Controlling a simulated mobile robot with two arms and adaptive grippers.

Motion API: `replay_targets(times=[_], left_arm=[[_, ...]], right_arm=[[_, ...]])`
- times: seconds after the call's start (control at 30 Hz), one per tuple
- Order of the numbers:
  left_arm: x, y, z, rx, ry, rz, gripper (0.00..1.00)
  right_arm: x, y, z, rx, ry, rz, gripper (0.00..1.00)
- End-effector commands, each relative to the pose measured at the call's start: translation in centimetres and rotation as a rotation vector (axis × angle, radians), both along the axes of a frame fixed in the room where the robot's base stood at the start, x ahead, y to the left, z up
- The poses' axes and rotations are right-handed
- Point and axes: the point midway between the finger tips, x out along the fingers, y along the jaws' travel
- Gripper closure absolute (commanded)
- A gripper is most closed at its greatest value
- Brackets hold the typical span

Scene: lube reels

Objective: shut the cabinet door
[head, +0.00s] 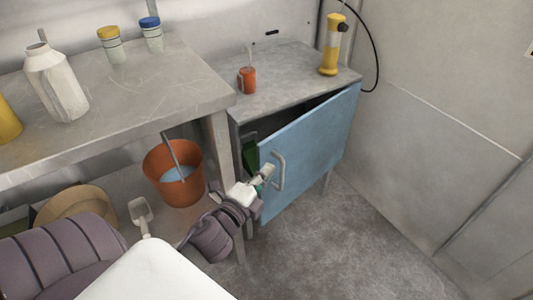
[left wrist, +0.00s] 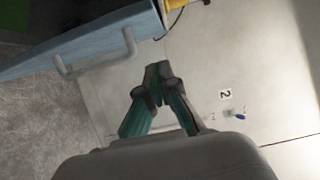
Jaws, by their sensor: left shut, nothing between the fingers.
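The blue cabinet door (head: 318,140) stands partly open, with a dark gap along its top edge and at its left side. Its grey bar handle (head: 279,172) is near the door's left edge. In the left wrist view the door (left wrist: 85,42) and handle (left wrist: 97,62) are at the upper left. My left gripper (head: 267,171) is by the door's left edge, just left of the handle; I cannot tell if it touches the door. In the left wrist view its fingers (left wrist: 157,73) are shut and empty, apart from the handle in the picture. My right gripper is out of view.
The cabinet top (head: 285,75) bears a red-orange can (head: 247,80) and a yellow pump bottle (head: 330,55). A workbench (head: 150,95) stands left, with an orange bucket (head: 158,185) below it. The floor (head: 350,245) right of the door is clear up to the wall (head: 440,100).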

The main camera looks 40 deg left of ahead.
Motion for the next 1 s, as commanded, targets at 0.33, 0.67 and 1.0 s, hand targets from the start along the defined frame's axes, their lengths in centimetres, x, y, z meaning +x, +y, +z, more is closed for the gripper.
replay_targets(times=[0.33,0.67,1.0], left_arm=[[5.3,2.1,-0.1,0.004,0.002,0.000,1.00],[5.7,4.2,-0.1,-0.002,0.002,0.000,1.00],[5.9,4.8,-0.1,0.000,0.002,0.001,1.00]], right_arm=[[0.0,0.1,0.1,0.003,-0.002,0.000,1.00],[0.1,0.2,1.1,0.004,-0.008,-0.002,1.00],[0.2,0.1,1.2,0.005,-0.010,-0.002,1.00]])
